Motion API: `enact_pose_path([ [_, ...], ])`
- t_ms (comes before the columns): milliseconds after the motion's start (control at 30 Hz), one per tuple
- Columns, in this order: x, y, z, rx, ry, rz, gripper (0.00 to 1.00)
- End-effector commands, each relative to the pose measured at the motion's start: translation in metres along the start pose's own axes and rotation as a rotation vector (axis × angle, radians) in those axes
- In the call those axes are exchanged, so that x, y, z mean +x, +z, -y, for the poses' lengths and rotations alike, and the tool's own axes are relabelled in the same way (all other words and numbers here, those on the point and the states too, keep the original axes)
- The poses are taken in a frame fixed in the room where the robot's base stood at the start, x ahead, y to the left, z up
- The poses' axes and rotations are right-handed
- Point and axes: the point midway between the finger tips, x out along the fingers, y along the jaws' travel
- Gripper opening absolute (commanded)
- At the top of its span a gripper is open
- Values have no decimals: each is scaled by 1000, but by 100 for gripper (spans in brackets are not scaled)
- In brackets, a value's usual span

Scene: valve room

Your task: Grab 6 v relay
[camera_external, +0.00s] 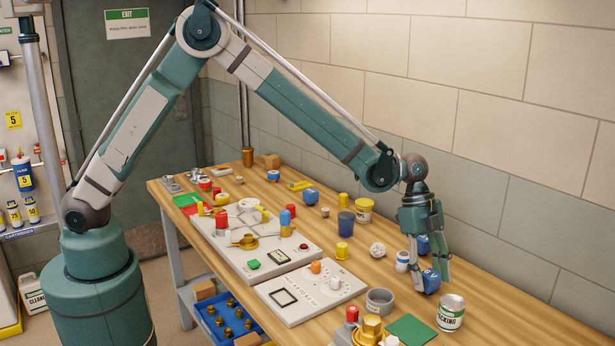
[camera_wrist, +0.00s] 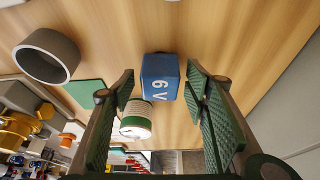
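The 6 V relay is a small blue block with white "6 V" lettering (camera_wrist: 160,80), seen upper centre in the wrist view. In the outside view a blue block (camera_external: 431,283) on the table's right part, between my fingertips, appears to be this relay. My gripper (camera_external: 432,274) points down over it. Its two green padded fingers (camera_wrist: 159,70) are spread on either side of the relay, with a visible gap on the right. Another blue block (camera_external: 423,245) is partly hidden behind my gripper.
A packing can (camera_external: 450,313) stands close to the relay, with a white-and-blue container (camera_external: 402,261) nearby. A grey ring-shaped cup (camera_external: 380,301) and a green pad (camera_external: 411,330) lie left and in front. The wall runs along the table's back edge. Bare wood lies right of the can.

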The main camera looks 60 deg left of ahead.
Motion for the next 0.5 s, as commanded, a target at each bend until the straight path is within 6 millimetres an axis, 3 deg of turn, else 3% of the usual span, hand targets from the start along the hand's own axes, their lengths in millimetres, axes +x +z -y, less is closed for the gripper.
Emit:
enact_pose_path([
  [33,0,0,0,0,0,0,38],
  [200,0,0,0,0,0,0,16],
  [500,-1,0,0,0,0,0,16],
])
